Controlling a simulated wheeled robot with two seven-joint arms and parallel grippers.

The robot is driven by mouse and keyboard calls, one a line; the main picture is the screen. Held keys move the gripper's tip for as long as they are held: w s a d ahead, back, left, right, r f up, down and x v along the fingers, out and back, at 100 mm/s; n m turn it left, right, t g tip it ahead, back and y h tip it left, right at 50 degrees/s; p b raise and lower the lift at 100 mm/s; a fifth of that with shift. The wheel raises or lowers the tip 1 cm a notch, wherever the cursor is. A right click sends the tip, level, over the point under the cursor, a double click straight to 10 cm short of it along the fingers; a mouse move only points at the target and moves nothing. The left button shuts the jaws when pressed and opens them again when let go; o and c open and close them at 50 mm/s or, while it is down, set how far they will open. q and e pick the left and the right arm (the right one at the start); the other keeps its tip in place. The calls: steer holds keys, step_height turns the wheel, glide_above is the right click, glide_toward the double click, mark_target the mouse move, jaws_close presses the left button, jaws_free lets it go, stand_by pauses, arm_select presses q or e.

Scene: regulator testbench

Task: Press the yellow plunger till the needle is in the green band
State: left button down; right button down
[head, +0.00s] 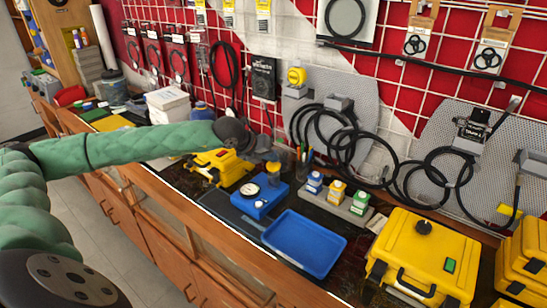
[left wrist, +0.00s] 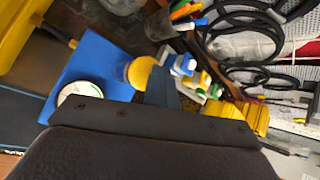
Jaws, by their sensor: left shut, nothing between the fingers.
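The blue regulator box (head: 262,201) stands on the dark bench in the head view, with a round white-faced gauge (head: 249,189) on top. The yellow plunger (head: 273,170) stands at its back right. In the left wrist view the blue box (left wrist: 93,62), the gauge (left wrist: 80,92), partly covered by my gripper, and the round yellow plunger (left wrist: 140,72) also show. My left gripper (head: 272,158) is shut and empty, just above the plunger; I cannot tell whether it touches. The needle and green band are too small to read. My right gripper is not in view.
A blue tray (head: 304,242) lies in front right of the box. A rack of small coloured bottles (head: 337,198) and a pen cup (head: 303,165) stand to the right. Yellow cases stand left (head: 222,165) and right (head: 424,255). Black hoses hang behind.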

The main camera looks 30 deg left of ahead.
mark_target(270, 164)
arm_select(q)
steer(key=shift+r+b, duration=0.45)
steer(key=shift+r, duration=1.4)
steer(key=shift+r, duration=0.15)
steer(key=shift+r, duration=2.45)
stand_by(0.4)
